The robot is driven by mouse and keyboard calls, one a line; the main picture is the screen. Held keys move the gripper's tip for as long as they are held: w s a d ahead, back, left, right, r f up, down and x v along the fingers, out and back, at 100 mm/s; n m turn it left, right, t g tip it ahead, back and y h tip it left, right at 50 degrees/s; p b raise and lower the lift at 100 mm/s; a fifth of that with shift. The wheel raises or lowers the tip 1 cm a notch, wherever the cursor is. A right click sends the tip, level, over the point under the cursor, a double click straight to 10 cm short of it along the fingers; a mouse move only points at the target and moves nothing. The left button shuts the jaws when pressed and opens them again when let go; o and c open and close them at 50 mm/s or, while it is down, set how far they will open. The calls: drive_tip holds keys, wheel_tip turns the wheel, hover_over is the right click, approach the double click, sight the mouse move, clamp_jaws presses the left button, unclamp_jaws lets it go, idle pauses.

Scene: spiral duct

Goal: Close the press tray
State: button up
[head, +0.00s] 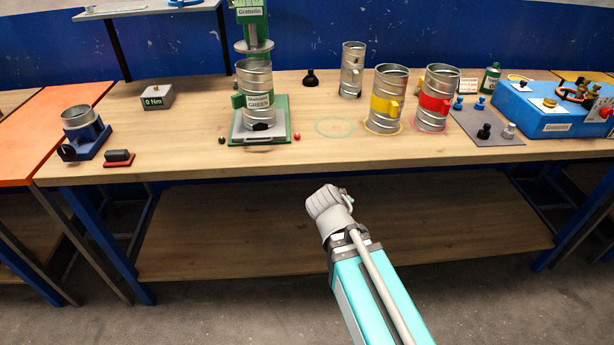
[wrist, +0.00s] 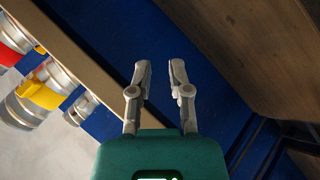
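The green press (head: 252,25) stands at the back of the bench, with a round plate above a metal duct with a green label (head: 258,85). The duct stands upright on the press's grey tray (head: 279,128), which lies on a green base towards the bench's front edge.
A duct with a yellow band (head: 388,103), one with a red band (head: 435,105) and a plain one (head: 352,75) stand to the right. A blue box (head: 555,110) is far right, a blue clamp (head: 88,142) left. An empty green ring (head: 335,127) marks clear bench.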

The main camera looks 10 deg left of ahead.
clamp_jaws()
drive_tip(key=a+r+n+t+y+p, duration=0.1)
drive_tip(key=a+r+n+y+p, duration=0.1)
drive_tip(key=a+n, duration=0.8)
drive_tip(key=a+r+n+t+y+p, duration=0.1)
drive_tip(key=a+r+n+y+p, duration=0.1)
drive_tip(key=a+r+n+p, duration=0.3)
drive_tip(key=a+r+n+y+p, duration=0.2)
drive_tip(key=a+r+n, duration=0.5)
drive_tip(key=a+n, duration=0.7)
drive_tip(key=shift+s+a+n+t+p, duration=0.3)
drive_tip(key=shift+a+t+p, duration=0.1)
drive_tip(key=shift+a+p, duration=0.5)
drive_tip(key=shift+w, duration=0.15)
